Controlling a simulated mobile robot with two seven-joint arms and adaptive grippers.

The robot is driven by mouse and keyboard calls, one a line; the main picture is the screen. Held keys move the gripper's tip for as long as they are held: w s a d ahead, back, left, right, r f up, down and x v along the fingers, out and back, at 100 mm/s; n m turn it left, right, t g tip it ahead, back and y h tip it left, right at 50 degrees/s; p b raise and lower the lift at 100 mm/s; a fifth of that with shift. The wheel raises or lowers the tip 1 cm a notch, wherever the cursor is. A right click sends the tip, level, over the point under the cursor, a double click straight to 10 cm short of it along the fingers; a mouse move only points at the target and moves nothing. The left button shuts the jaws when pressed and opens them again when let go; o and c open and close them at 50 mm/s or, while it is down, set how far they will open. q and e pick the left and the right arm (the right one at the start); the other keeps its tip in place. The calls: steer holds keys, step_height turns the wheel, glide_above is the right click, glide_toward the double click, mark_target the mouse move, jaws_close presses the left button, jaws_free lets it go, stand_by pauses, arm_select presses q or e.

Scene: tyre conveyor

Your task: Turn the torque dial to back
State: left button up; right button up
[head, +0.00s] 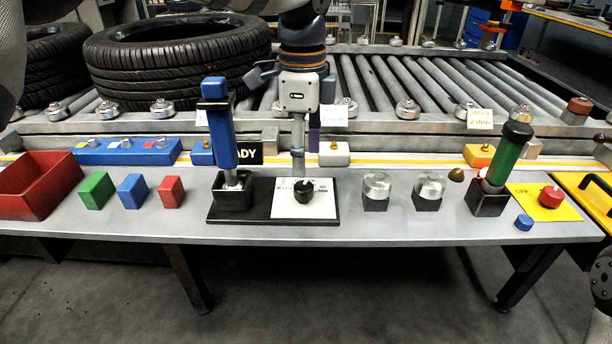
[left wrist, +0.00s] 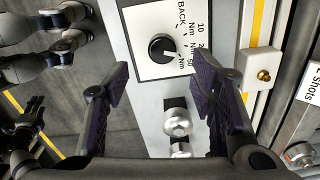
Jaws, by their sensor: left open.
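The torque dial (head: 303,190) is a round black knob on a white plate (head: 322,207) on the bench. In the left wrist view the dial (left wrist: 162,48) sits beside printed labels, BACK at the top and Nm values below. Its white mark points to the lower right, toward the lowest Nm label and away from BACK. My left gripper (head: 305,148) is above the plate, pointing down. In its wrist view its open fingers (left wrist: 162,88) with purple pads stand apart, empty, with the dial beyond them. I see no contact with the dial. My right gripper is not identifiable.
A blue-handled tool (head: 220,135) stands upright just left of the dial. Two metal cylinders (head: 377,187) (head: 428,188) stand to its right, then a green-handled tool (head: 508,155). A roller conveyor (head: 440,85) with tyres (head: 180,55) lies behind. Coloured blocks and a red bin (head: 35,190) are left.

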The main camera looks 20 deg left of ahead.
mark_target(304, 186)
arm_select(q)
step_height(304, 186, down, 7)
steer(key=shift+w+f, duration=0.1)
steer(key=shift+w, duration=0.05)
steer(key=c, duration=1.1)
